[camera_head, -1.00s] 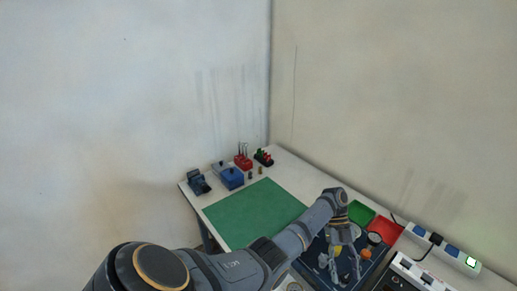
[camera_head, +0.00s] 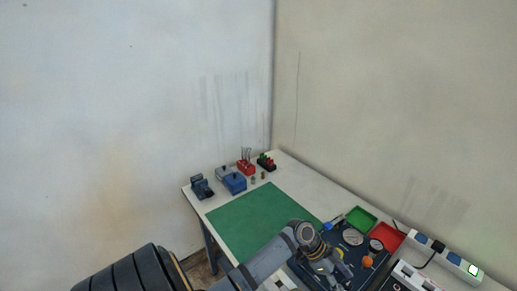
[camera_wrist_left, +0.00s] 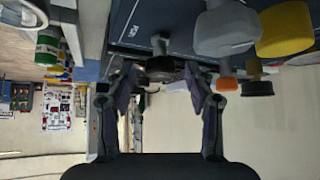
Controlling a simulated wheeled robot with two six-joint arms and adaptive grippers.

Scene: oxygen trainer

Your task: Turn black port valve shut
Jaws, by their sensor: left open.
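My left gripper (camera_wrist_left: 158,90) is open in the left wrist view, its two fingers spread on either side of a dark round knob (camera_wrist_left: 160,68) on a short stem, which looks like the black port valve. I cannot tell whether the fingers touch it. A second black knob (camera_wrist_left: 256,88) sits further right, beside an orange knob (camera_wrist_left: 228,86). Large grey (camera_wrist_left: 225,30) and yellow (camera_wrist_left: 286,28) knobs are at upper right. In the head view the left gripper (camera_head: 335,268) is low over the dark blue trainer panel (camera_head: 340,232), and my arm hides part of it. My right gripper is not in view.
A green mat (camera_head: 250,214) lies left of the panel. A green bin (camera_head: 362,218) and a red bin (camera_head: 388,234) stand behind it. A power strip (camera_head: 450,260) runs along the right. Blue boxes (camera_head: 234,182) stand at the far table end.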

